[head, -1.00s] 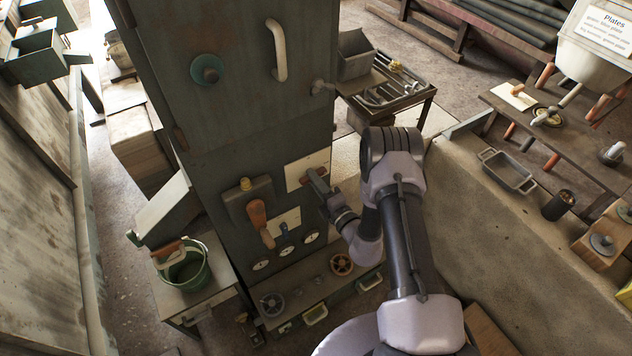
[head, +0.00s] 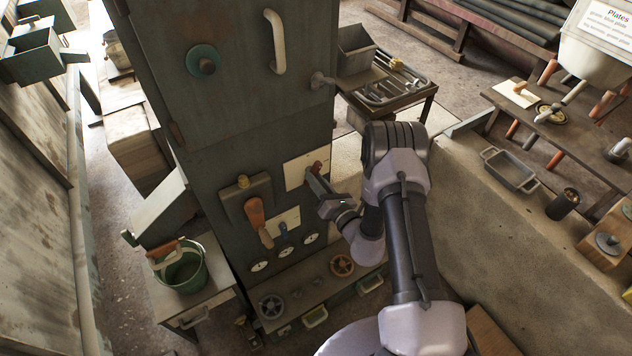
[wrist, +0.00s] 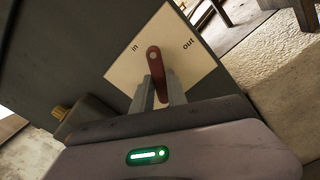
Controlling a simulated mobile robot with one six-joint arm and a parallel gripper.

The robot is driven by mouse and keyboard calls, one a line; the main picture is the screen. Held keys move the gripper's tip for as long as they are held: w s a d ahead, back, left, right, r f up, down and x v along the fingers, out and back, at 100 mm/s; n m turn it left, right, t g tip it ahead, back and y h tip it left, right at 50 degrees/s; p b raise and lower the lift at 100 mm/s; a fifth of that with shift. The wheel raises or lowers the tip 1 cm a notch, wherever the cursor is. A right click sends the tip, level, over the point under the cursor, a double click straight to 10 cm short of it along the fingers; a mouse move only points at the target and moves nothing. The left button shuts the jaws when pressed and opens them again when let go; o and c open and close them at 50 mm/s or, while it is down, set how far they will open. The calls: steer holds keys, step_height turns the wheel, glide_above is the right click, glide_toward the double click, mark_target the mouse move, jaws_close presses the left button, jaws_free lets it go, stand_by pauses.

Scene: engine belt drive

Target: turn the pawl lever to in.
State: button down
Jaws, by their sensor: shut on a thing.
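The pawl lever (wrist: 153,60) is a dark red bar with a rounded end, in front of a cream plate (wrist: 120,73) marked "in" on the left and "out" on the right. In the wrist view its rounded end shows between the two words, somewhat nearer "in". In the head view the plate (head: 294,175) is on the dark cabinet front, with the red lever (head: 317,167) at the tip of my gripper (head: 314,175).
An orange-handled lever (head: 255,214) is on the cabinet (head: 225,120) left of the plate, with small blue levers and round dials below. A concrete wall top (head: 480,235) runs to the right of my arm. A green bucket (head: 180,268) stands at the left.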

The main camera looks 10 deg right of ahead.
steer(key=n+b, duration=0.1)
steer(key=n, duration=0.5)
steer(key=shift+d+f+b, duration=0.1)
steer(key=shift+b, duration=0.3)
steer(key=shift+n, duration=0.3)
steer(key=c, duration=1.3)
jaws_free()
steer(key=p+v, duration=0.2)
steer(key=v, duration=1.5)
steer(key=shift+s, duration=0.15)
